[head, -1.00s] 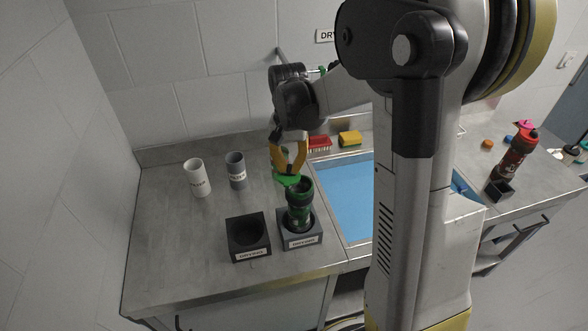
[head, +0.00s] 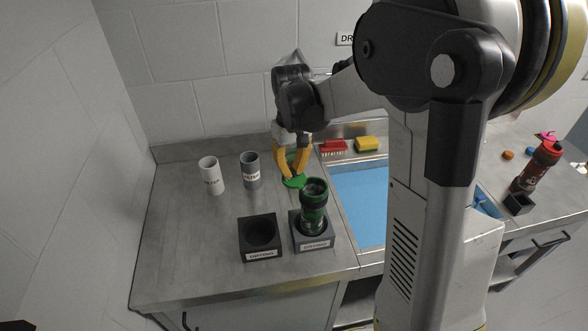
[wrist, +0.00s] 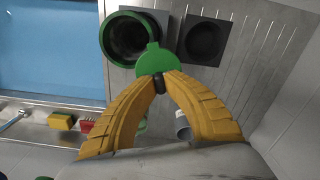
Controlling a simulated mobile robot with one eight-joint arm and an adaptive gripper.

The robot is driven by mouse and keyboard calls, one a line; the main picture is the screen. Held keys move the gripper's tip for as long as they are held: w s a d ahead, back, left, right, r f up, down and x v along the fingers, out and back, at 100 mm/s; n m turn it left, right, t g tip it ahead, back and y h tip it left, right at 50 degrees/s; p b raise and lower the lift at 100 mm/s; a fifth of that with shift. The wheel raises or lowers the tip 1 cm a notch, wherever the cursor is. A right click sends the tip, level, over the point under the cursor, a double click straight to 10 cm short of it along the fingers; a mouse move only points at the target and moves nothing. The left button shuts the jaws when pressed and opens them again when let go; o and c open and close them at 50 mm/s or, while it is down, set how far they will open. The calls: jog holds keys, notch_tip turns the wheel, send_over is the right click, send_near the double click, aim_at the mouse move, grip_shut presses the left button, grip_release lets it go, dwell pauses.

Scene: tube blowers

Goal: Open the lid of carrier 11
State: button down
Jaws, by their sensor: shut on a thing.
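The green and dark carrier (head: 313,208) stands upright in the right-hand drying block (head: 314,236); I cannot read a number on it. Its top is open, and the wrist view shows the hollow inside its green rim (wrist: 113,40). The green lid (head: 293,183) is swung off to the side of the mouth, and in the wrist view the lid (wrist: 157,61) lies beside the rim, touching or overlapping it. My gripper (head: 293,175) is shut on the lid's edge. In the wrist view its yellow fingers (wrist: 160,84) meet at the lid, with a small dark piece between the tips.
An empty drying block (head: 260,236) stands left of the carrier. White (head: 211,176) and grey (head: 250,171) cups stand behind on the left. A blue sink (head: 358,205) lies right. A red carrier (head: 535,168) stands far right. The left counter is mostly clear.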

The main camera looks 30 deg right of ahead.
aim_at(291, 170)
dwell(0.3)
jog(key=c, duration=1.5)
grip_release()
jog(key=shift+o, duration=0.2)
notch_tip(291, 170, up, 12)
jog(key=shift+a, duration=0.1)
